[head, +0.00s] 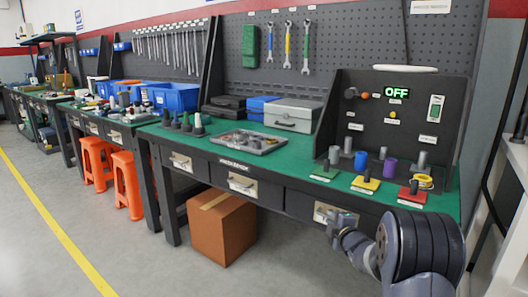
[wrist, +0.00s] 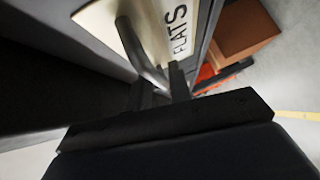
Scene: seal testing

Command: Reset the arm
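My gripper (head: 338,222) is at the front of the workbench, low at the right, by the handle of the right-hand drawer (head: 322,211). In the wrist view, the drawer front (wrist: 105,20) carries a label reading "FLATS". Its curved metal handle (wrist: 135,45) runs down between my two dark fingers (wrist: 160,88). The fingers look apart, with the handle between them; whether they touch it is hard to see. My arm reaches in from the lower right of the head view.
The green bench top (head: 300,163) holds a grey tray (head: 240,141), coloured blocks and a test panel (head: 400,110) showing "OFF". A cardboard box (head: 222,228) stands on the floor under the bench, with orange stools (head: 127,185) further left. The floor in front is clear.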

